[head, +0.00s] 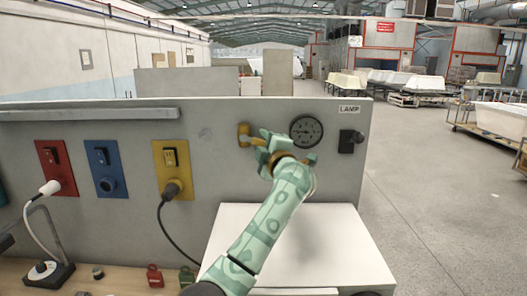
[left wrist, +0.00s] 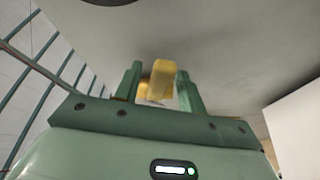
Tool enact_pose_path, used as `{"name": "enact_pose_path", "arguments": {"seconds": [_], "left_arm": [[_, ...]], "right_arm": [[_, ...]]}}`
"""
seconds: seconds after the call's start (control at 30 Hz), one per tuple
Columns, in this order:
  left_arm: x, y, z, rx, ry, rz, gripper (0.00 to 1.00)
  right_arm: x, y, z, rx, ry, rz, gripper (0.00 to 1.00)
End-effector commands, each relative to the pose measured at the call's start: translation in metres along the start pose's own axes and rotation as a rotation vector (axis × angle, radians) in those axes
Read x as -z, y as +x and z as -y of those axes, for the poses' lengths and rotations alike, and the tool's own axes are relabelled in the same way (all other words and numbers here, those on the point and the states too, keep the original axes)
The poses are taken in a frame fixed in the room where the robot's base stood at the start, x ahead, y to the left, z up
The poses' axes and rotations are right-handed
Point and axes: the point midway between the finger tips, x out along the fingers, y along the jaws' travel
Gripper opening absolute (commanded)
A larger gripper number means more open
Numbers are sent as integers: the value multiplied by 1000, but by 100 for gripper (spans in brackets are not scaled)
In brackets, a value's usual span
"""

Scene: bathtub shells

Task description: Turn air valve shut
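The air valve's yellow handle (head: 244,134) is on the grey panel, left of the round pressure gauge (head: 306,131). My left gripper (head: 264,148) is at the panel just right of the handle in the head view, and it hides part of the valve. In the left wrist view the yellow handle (left wrist: 163,78) shows between the two green fingers of the left gripper (left wrist: 160,85). It is close to the right finger, with a gap to the left one; I cannot tell if it touches. The fingers are apart. My right gripper is in neither view.
A black lamp switch (head: 350,140) is right of the gauge. A white box (head: 330,245) stands under my arm. Open floor lies to the right.

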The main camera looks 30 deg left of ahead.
Motion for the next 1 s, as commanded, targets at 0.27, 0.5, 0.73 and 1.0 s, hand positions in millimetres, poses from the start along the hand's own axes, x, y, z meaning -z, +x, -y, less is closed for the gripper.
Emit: {"name": "enact_pose_path", "arguments": {"seconds": [0.27, 0.5, 0.73, 1.0], "left_arm": [[0, 0, -1, 0, 0, 0, 21], [0, 0, -2, 3, -7, 0, 0], [2, 0, -18, 73, -169, 3, 0], [3, 1, -17, 115, -279, 0, 0]], "right_arm": [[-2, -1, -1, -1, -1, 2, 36], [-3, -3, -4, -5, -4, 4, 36], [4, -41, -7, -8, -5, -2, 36], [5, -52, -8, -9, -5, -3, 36]]}}
